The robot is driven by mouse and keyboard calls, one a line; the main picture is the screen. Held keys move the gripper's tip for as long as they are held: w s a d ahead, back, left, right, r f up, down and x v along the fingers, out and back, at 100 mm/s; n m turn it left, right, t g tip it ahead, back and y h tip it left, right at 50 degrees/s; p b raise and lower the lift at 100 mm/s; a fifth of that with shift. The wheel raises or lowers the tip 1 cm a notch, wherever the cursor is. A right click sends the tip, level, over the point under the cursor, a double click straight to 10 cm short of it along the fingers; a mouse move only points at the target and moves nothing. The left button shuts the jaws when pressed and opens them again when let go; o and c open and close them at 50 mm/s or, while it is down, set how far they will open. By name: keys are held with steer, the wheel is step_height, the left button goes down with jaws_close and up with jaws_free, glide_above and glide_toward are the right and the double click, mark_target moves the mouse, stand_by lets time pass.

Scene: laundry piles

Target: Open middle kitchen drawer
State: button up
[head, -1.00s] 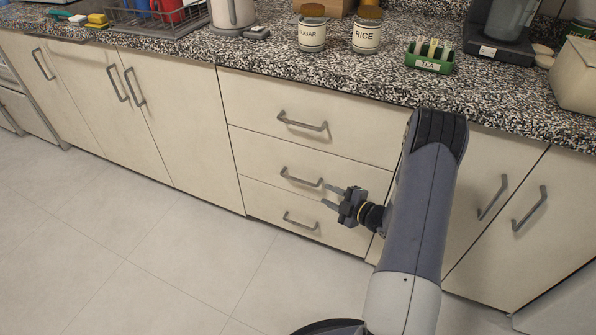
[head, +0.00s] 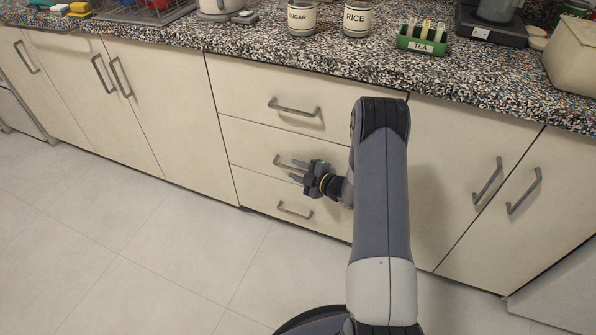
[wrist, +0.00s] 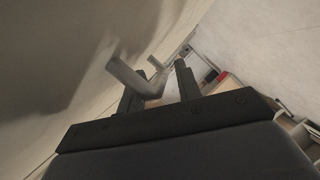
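The middle drawer (head: 246,143) is cream-coloured and shut, flush in a stack of three. Its grey bar handle (head: 281,161) is partly hidden by my gripper in the head view. My gripper (head: 293,170) is open, with its fingers pointing left at the handle, one higher and one lower. In the wrist view the handle (wrist: 134,79) reaches into the space between the fingers of my gripper (wrist: 157,76). I see no firm closing on it, and cannot tell whether a finger touches it.
The top drawer (head: 240,88) and bottom drawer (head: 250,190) are shut. Cupboard doors stand on both sides. The speckled worktop (head: 340,65) above holds jars, a green tea box (head: 421,40) and a scale. The tiled floor (head: 150,260) in front is clear.

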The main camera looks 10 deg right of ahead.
steer(key=shift+c, duration=0.4)
jaws_close()
